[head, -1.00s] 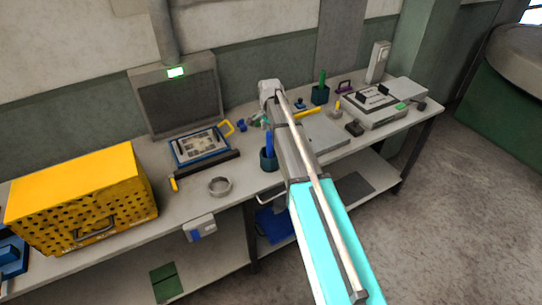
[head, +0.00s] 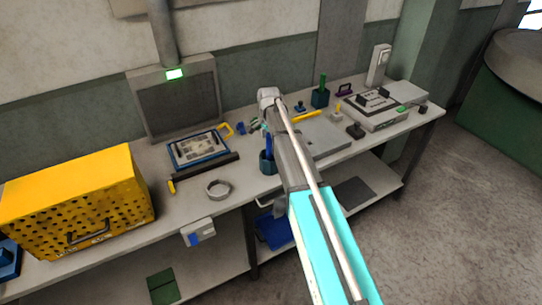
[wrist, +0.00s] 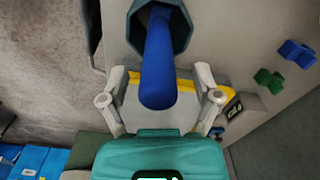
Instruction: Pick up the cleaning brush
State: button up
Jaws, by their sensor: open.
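A blue handle stands upright in a dark teal cup on the bench, seen in the head view as the handle (head: 268,144) and the cup (head: 267,163). It may be the brush; any bristles are hidden in the cup. In the wrist view the blue handle (wrist: 158,65) points towards the camera from the cup (wrist: 179,25). My gripper (wrist: 160,84) is open, with one finger on each side of the handle's end and no clear contact. In the head view my arm mostly hides the gripper.
A second cup with a green handle (head: 321,90) stands further back right. A grey metal ring (head: 218,189) and a black bar (head: 205,172) lie left of the blue handle. A yellow perforated box (head: 75,200) fills the bench's left end.

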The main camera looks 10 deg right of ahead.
jog(key=shift+c, duration=0.2)
grip_shut()
jog(key=shift+r, duration=0.1)
notch_tip(320, 180, up, 18)
jog(key=p, duration=1.8)
dwell(0.4)
